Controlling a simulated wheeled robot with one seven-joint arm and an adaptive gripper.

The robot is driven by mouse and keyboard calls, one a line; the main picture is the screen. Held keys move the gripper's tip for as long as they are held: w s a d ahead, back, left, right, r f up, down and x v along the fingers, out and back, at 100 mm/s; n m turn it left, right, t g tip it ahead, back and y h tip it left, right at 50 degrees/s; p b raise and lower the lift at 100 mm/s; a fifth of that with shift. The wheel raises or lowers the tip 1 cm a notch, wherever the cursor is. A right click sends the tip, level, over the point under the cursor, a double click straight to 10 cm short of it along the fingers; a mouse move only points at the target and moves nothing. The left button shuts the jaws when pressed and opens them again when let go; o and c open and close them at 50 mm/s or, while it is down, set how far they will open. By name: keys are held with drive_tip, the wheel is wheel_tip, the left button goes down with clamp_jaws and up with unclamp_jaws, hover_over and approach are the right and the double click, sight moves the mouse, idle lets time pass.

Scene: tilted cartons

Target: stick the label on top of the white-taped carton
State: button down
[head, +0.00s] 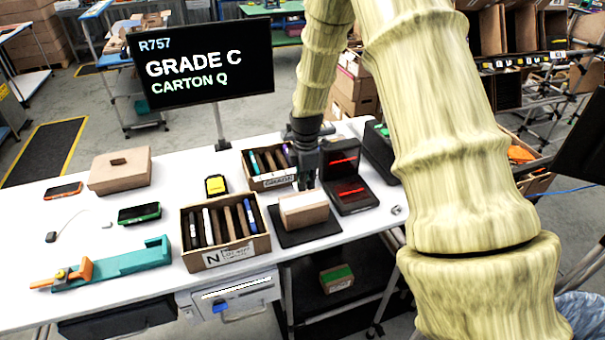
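A small light-brown carton (304,215) with a pale strip along its top stands on a black mat (312,236) near the front right of the white table. I cannot tell whether that strip is white tape or a label. My gripper (305,184) points down just behind and above this carton. Its fingers are dark and small in the head view, and I cannot tell whether they are open or hold a label. A larger brown carton (120,172) with a dark slot on top lies at the back left. No loose label is clearly seen.
A divided box marked N (226,255) stands left of the mat, with another divided box (272,181) behind. An open black case (350,196) with red lines is close right. A teal holder (115,264) lies front left. A screen (200,62) reads "GRADE C CARTON Q".

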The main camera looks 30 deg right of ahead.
sight(305, 204)
drive_tip(key=shift+d+r, duration=0.1)
drive_tip(key=shift+w+f+b, duration=0.1)
drive_tip(key=shift+f+b, duration=0.45)
drive_tip(key=shift+f, duration=0.15)
drive_tip(key=shift+f+b, duration=1.8)
drive_tip(key=shift+f, duration=0.75)
drive_tip(key=shift+f, duration=0.2)
drive_tip(key=c, duration=1.6)
unclamp_jaws()
drive_tip(key=shift+o, duration=0.2)
